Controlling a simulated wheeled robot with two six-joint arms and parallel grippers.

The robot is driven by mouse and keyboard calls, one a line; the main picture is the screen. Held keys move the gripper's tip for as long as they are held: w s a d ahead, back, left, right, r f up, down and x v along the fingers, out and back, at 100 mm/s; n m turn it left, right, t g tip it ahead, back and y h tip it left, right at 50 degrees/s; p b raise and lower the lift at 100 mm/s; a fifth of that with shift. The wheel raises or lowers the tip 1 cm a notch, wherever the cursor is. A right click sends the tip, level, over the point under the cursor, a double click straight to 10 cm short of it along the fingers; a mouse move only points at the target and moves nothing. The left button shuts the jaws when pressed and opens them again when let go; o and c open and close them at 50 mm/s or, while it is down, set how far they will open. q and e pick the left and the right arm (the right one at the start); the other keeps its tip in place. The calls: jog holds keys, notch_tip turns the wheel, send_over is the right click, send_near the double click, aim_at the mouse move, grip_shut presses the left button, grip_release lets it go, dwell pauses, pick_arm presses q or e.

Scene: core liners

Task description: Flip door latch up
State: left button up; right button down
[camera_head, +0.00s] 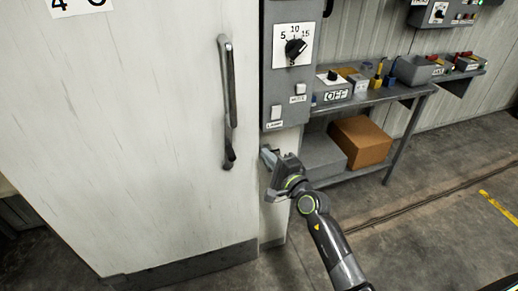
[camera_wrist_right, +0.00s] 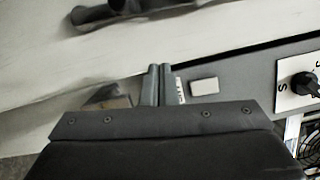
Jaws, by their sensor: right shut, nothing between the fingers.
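The white door (camera_head: 150,130) is closed, with a long dark vertical handle (camera_head: 229,100) near its right edge. The handle's lower end also shows at the top left of the right wrist view (camera_wrist_right: 110,12). My right gripper (camera_head: 267,156) is just right of the door edge, below the grey control panel. In the wrist view its fingers (camera_wrist_right: 157,84) are together and empty. A small dark grey piece (camera_wrist_right: 104,95), perhaps the latch, lies left of the fingertips, partly hidden by the gripper body. I cannot tell its position. My left gripper is not in view.
The grey panel (camera_head: 276,75) with a black dial (camera_head: 294,48) and white buttons stands above my right gripper. A shelf table (camera_head: 395,92) with a cardboard box (camera_head: 361,142) stands to the right. The floor at the right front is clear.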

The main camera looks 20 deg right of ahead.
jog(key=shift+v, duration=1.05)
jog(key=s+d+f+m+g+h, duration=0.25)
jog(key=s+f+m, duration=0.25)
jog(key=f+m, duration=0.55)
jog(key=s+d+f+m+g+h, duration=0.1)
jog(key=s+d+f+m, duration=0.3)
jog(key=f+m, duration=0.7)
jog(key=s+d+f+m+g+h, duration=0.2)
jog(key=s+f+m, duration=0.3)
jog(key=f+m, duration=0.6)
jog(key=s+d+f+m+g+h, duration=0.15)
jog(key=s+f+m+g, duration=0.45)
jog(key=s+f+m, duration=0.95)
jog(key=s+f+m+g, duration=0.2)
jog(key=s+f+m, duration=0.1)
jog(key=s, duration=0.8)
jog(key=s+f+m+g+y, duration=0.1)
jog(key=s+f+m+g, duration=0.2)
jog(key=s, duration=0.9)
jog(key=shift+a+m, duration=0.2)
jog(key=shift+m, duration=0.7)
